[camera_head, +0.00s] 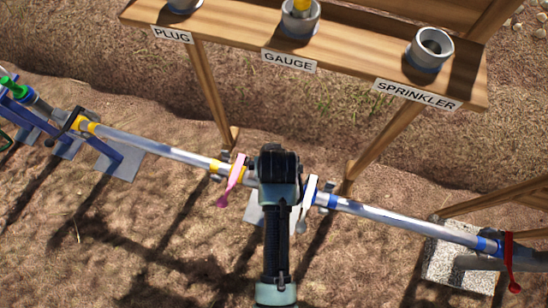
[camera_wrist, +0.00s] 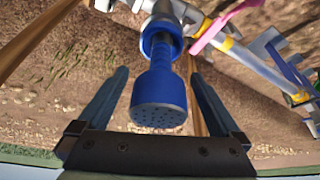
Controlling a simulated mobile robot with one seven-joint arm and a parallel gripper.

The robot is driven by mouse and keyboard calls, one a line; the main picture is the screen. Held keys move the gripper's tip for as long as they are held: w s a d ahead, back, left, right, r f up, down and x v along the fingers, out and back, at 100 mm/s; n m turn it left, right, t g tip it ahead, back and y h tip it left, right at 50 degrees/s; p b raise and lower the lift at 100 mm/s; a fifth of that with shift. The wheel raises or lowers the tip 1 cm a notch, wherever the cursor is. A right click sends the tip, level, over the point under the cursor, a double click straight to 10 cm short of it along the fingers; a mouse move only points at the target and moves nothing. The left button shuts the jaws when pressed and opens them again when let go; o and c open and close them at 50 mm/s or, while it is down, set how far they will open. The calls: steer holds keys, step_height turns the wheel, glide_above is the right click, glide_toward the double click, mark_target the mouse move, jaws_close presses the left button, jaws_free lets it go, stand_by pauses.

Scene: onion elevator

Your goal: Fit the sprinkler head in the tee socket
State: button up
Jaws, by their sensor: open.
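The blue sprinkler head (camera_wrist: 158,100), with a perforated round face, shows in the wrist view. Its narrower stem reaches into the blue-rimmed tee socket (camera_wrist: 148,36) on the pipe. It looks in line with the socket, but I cannot tell how deep it sits. My gripper (camera_wrist: 158,76) is open, with one finger on each side of the sprinkler head and gaps visible. In the head view my arm hides the tee and the sprinkler head.
A wooden shelf (camera_head: 340,72) stands behind the pipe. Its SPRINKLER holder (camera_head: 430,48) is empty; the GAUGE holder (camera_head: 300,16) holds a yellow part. A pink lever (camera_head: 232,180), a white lever (camera_head: 307,203) and a red lever (camera_head: 511,262) sit along the pipe (camera_head: 400,222).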

steer(key=p+v, duration=0.1)
steer(key=v, duration=0.9)
steer(key=shift+p, duration=0.3)
